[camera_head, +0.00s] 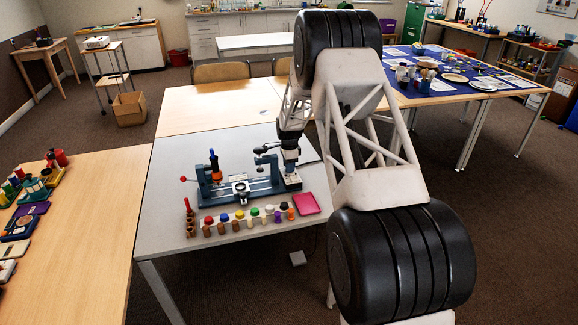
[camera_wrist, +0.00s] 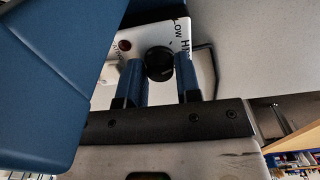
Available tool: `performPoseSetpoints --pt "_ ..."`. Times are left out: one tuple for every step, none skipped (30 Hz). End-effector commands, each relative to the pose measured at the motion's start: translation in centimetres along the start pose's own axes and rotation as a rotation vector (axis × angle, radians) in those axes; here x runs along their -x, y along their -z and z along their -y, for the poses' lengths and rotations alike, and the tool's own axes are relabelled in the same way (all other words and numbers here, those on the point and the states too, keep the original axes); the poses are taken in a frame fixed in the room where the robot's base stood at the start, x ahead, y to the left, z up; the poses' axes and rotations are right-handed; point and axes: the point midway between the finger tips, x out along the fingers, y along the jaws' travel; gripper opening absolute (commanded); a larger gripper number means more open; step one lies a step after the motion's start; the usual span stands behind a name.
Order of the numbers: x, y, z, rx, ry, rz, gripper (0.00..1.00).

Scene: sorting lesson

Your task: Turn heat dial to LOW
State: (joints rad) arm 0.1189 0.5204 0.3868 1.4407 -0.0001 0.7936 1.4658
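In the wrist view, a round black dial (camera_wrist: 159,62) sits on a white panel (camera_wrist: 148,33) with printed marks; "LOW" is readable above it, with a partly cut-off word beginning "HI" to its right. My gripper (camera_wrist: 160,68) has its two blue fingers apart, one on each side of the dial. Whether they press on it is unclear. The dial's pointer is too dark to read. In the head view, my gripper (camera_head: 290,158) is at the right end of the blue bench device (camera_head: 262,191), above a small white box (camera_head: 293,181); the dial is hidden there.
A large blue part (camera_wrist: 60,70) fills the wrist view's left, close to my gripper. A red round spot (camera_wrist: 125,45) is on the panel. In the head view, a rack of colored pegs (camera_head: 245,222) and a pink tray (camera_head: 306,204) lie in front on the grey table (camera_head: 180,255).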

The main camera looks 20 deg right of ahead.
Motion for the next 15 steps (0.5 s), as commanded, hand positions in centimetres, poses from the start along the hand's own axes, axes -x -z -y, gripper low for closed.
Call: performPoseSetpoints --pt "0.00 0.00 0.00 0.000 0.000 0.000 0.08" --pt "0.00 0.00 0.00 0.001 0.000 0.000 0.08" --pt "0.00 0.00 0.00 0.004 0.000 0.000 0.08" --pt "0.00 0.00 0.00 0.008 0.000 0.000 0.08" --pt "0.00 0.00 0.00 0.014 0.000 0.000 0.08" --pt "0.00 0.00 -0.01 0.026 0.000 0.000 0.08" --pt "-0.01 0.00 -0.01 0.038 0.000 0.000 0.08" --pt "-0.01 0.00 -0.02 0.050 0.000 0.000 0.08" --pt "-0.01 0.00 -0.02 0.069 0.000 0.000 0.08" --pt "-0.03 0.00 -0.03 0.081 0.000 0.000 0.08" --pt "-0.03 0.00 -0.03 0.094 -0.001 0.000 0.08" --pt "-0.04 0.00 -0.03 0.108 -0.001 0.000 0.08" --pt "-0.04 0.00 -0.03 0.116 -0.001 0.000 0.08" --pt "-0.05 0.00 -0.03 0.122 -0.001 0.000 0.08" --pt "-0.05 0.00 -0.03 0.127 -0.001 0.000 0.08"
